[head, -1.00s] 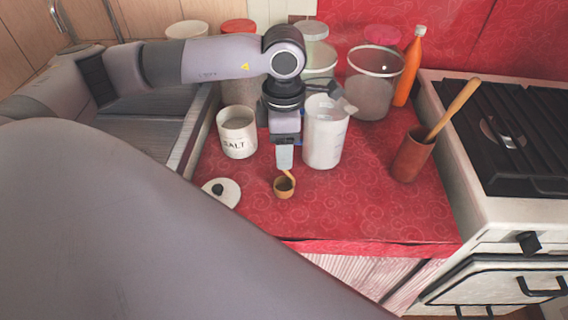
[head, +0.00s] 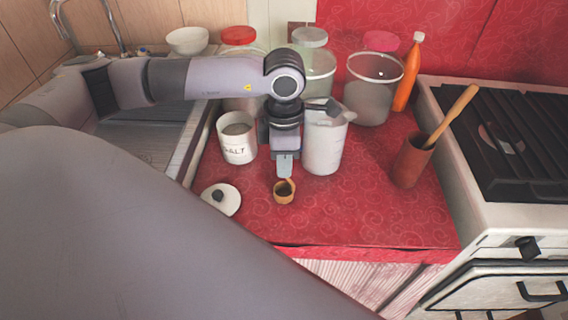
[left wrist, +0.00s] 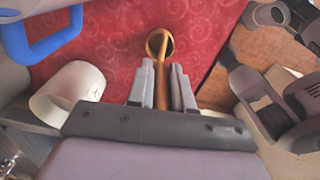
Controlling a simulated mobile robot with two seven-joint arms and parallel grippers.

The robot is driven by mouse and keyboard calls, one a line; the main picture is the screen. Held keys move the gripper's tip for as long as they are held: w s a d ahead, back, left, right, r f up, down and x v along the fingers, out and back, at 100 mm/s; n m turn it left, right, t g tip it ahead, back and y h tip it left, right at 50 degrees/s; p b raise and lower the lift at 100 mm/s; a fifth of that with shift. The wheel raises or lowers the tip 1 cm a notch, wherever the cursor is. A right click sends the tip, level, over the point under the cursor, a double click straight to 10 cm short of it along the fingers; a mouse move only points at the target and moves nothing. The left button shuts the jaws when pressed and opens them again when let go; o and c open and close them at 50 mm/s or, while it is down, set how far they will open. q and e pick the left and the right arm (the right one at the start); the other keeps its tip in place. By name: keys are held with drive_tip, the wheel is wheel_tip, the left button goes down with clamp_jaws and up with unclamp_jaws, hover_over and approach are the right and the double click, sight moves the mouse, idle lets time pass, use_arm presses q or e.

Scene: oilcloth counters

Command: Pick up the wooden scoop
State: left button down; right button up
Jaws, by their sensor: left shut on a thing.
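The wooden scoop (head: 284,193) is a small brown cup with a short handle, low over the front of the red counter in the head view. In the left wrist view the scoop (left wrist: 157,42) shows its round bowl at the top, and its handle runs down between the fingers. My left gripper (left wrist: 162,85) is shut on the handle; in the head view the left gripper (head: 285,170) points down above the bowl. I cannot tell whether the bowl touches the counter.
A white salt jar (head: 237,148) stands left of the gripper, and its lid (head: 221,199) lies in front. A white pitcher (head: 323,145) stands close on the right. A brown utensil pot (head: 411,163) and the stove (head: 505,150) are further right. Clear jars stand behind.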

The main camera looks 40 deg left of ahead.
use_arm(q)
wheel_tip(320, 180, up, 20)
use_arm(e)
drive_tip(key=shift+f, duration=0.15)
use_arm(q)
drive_tip(key=shift+a+f, duration=0.15)
use_arm(e)
drive_tip(key=shift+s, duration=0.1)
idle(0.6)
